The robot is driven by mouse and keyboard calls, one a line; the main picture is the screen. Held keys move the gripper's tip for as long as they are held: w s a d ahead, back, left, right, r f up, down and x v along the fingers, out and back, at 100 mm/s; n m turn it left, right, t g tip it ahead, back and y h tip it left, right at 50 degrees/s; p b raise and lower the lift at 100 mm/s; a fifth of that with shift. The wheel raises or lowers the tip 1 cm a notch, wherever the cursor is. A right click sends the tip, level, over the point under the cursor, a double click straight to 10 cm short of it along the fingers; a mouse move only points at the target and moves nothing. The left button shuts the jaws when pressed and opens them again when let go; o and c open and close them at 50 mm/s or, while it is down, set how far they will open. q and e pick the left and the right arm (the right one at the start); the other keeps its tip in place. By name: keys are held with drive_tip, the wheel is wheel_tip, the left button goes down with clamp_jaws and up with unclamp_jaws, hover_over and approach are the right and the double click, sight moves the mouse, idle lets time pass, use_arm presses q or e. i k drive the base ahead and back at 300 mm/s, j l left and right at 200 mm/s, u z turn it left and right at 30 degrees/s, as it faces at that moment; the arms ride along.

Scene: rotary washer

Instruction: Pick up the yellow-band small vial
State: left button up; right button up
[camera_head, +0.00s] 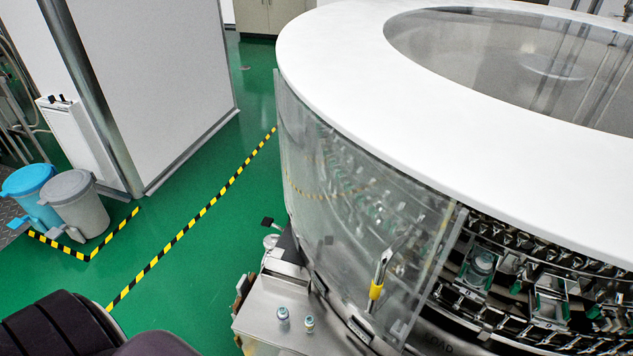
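Two small vials stand upright side by side on a metal shelf (262,305) at the front of the washer. The right one (309,323) is smaller and seems to have a yellowish band, so it looks like the yellow-band small vial. The left one (283,314) is slightly bigger and has bluish parts. Fine detail on both is too small to read. Neither of my grippers shows in the head view, and nothing touches the vials.
The round washer (330,190) with a white top and clear guard fills the right side. Blue (30,190) and grey (80,205) bins stand far left. Green floor lies open between.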

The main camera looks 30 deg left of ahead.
sight(310, 323)
drive_tip(key=u, duration=1)
